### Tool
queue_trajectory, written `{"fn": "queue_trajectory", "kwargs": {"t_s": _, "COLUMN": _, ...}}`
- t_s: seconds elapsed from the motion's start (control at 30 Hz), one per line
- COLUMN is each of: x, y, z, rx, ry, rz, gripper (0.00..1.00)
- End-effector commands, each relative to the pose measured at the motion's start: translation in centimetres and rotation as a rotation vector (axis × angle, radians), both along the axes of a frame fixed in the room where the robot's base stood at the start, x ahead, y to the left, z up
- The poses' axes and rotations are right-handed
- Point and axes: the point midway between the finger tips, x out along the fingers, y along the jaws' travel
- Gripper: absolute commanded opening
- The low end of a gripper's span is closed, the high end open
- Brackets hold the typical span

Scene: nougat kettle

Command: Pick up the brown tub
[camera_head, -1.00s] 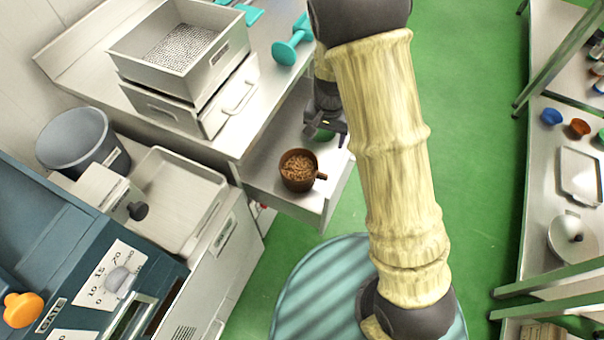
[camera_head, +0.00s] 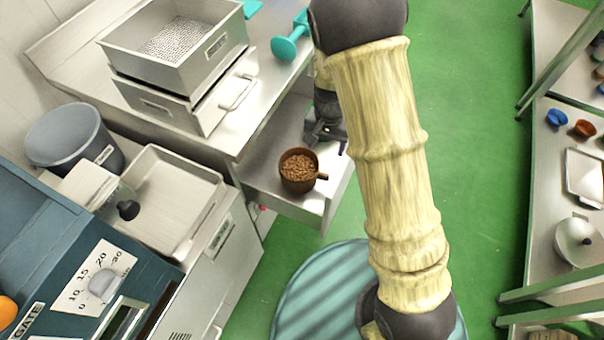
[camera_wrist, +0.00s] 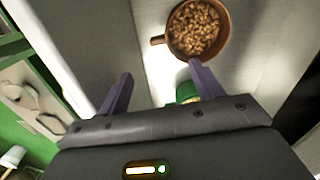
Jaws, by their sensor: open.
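The brown tub (camera_head: 299,184) stands upright in the open drawer, filled with brown pieces. Its short handle points right in the head view. My gripper (camera_head: 328,143) is in the same drawer area, just behind and to the right of the tub, apart from it. In the wrist view the tub (camera_wrist: 196,58) is at the top, its handle pointing left, beyond the fingertips. My gripper (camera_wrist: 161,74) is open there, with no tub between its fingers. A green thing (camera_wrist: 187,92) shows by the right finger, partly hidden by my gripper.
The drawer's front wall (camera_head: 292,209) and side walls border the tub. A steel counter with stacked metal bins (camera_head: 185,82) and a teal tool (camera_head: 289,46) lies to the left. A shelf rack (camera_head: 541,200) stands at right. Green floor is open between.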

Motion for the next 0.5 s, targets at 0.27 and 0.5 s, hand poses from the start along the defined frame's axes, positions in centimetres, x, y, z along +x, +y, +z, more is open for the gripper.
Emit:
{"fn": "queue_trajectory", "kwargs": {"t_s": 0.27, "x": -0.1, "y": -0.1, "z": -5.2, "rx": -0.002, "ry": 0.004, "rz": -0.003, "gripper": 0.66}}
{"fn": "queue_trajectory", "kwargs": {"t_s": 0.5, "x": -0.1, "y": -0.1, "z": -9.2, "rx": -0.001, "ry": 0.003, "rz": -0.002, "gripper": 0.66}}
